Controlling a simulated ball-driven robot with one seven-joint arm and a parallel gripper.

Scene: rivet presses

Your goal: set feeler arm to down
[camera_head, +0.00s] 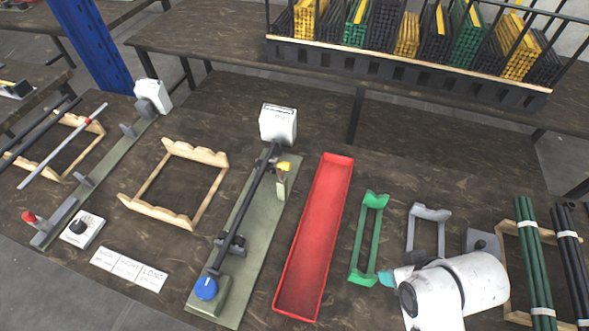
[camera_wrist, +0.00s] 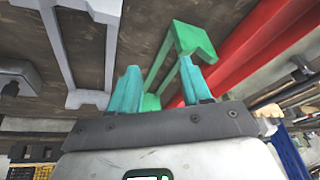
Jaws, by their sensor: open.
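The near press has a green base plate (camera_head: 214,301) with a blue knob (camera_head: 206,288) at its front and a white box (camera_head: 278,124) at its back. A black rod (camera_head: 246,206) lies lengthwise along it. A small yellow-tipped piece (camera_head: 284,166) on a short post stands at its right edge near the back; it may be the feeler arm, but its position is too small to tell. My gripper (camera_head: 388,279) is right of the press, beside the front end of a green cradle (camera_head: 369,228). In the wrist view my gripper (camera_wrist: 160,86) is open with teal fingers apart, the green cradle (camera_wrist: 180,45) showing beyond.
A long red tray (camera_head: 316,238) lies between the press and my gripper. A grey cradle (camera_head: 429,215) stands right of the green one. A second press with a red knob (camera_head: 29,217) and wooden frames (camera_head: 176,183) are at left. Dark green rods (camera_head: 531,260) lie at right.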

